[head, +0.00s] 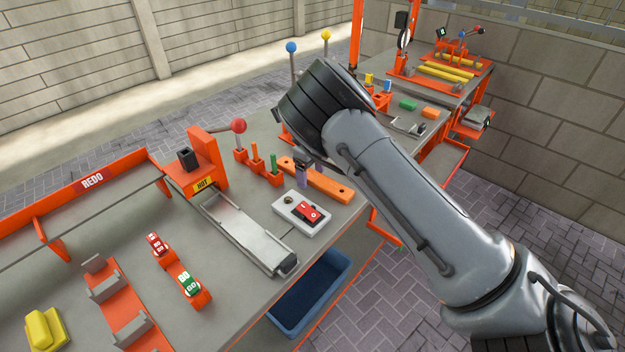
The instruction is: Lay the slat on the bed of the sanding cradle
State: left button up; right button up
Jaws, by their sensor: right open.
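My right arm comes in from the lower right. Its gripper (309,170) points down near an orange bar with holes (335,187) on the grey bench; it is open, and the wrist partly hides it. I cannot tell whether the fingers touch the bar. Long yellow bars (447,72) lie on an orange frame at the far right back; I cannot tell which piece is the slat. An orange holder with grey brackets (128,312) stands empty at the lower left; I cannot tell whether it is the sanding cradle. My left gripper is not in view.
A red-knobbed orange unit marked HOT (203,183) has a metal tray (240,235) in front. A switch box (300,213) sits right of it. A blue bin (310,290) is below the bench edge.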

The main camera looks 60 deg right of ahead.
jog(key=shift+c, duration=0.2)
jog(key=c, duration=1.2)
jog(key=shift+c, duration=0.3)
jog(key=shift+r, duration=0.15)
